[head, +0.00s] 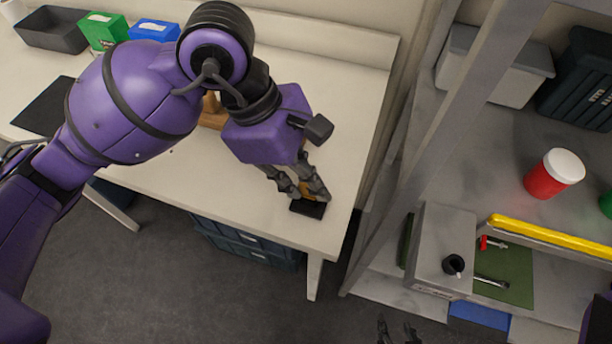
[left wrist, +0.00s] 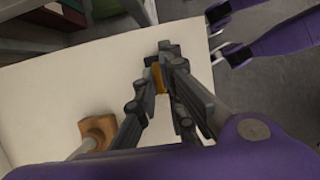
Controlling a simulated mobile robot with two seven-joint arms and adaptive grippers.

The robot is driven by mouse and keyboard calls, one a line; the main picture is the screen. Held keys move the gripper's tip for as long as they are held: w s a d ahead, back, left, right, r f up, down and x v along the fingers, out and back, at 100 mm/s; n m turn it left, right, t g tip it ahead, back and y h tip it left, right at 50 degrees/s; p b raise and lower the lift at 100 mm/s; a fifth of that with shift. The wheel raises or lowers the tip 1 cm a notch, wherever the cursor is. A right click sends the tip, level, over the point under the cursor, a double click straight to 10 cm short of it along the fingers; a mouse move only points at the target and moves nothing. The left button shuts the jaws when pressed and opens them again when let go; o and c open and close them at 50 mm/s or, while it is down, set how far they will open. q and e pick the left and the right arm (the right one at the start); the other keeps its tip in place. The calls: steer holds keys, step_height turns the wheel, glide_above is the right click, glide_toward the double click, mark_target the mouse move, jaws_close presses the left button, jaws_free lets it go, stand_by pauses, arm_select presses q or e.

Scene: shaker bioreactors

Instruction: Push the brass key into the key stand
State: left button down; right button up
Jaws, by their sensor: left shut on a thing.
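The brass key (head: 306,189) is between the fingers of my left gripper (head: 299,190), which is shut on it. The key also shows as an orange-gold piece between the fingertips in the left wrist view (left wrist: 158,78). The black key stand (head: 308,209) lies on the white table near its right front corner, directly below the fingertips. The fingers hide much of the key, and I cannot tell whether its lower end is inside the stand. My right gripper (head: 398,331) is at the bottom edge of the head view, its fingers apart and empty.
A wooden block (left wrist: 98,130) stands on the white table (head: 220,180), partly behind my left arm. Green (head: 103,31) and blue (head: 154,31) boxes and a grey bin (head: 50,28) sit at the back. A metal shelf with a red jar (head: 553,174) stands at the right.

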arm_select(q)
steer(key=shift+f, duration=0.15)
arm_select(e)
steer(key=shift+s+f, duration=0.2)
steer(key=shift+s, duration=0.05)
arm_select(q)
steer(key=c, duration=1.8)
jaws_free()
steer(key=shift+o, duration=0.2)
steer(key=v, duration=1.2)
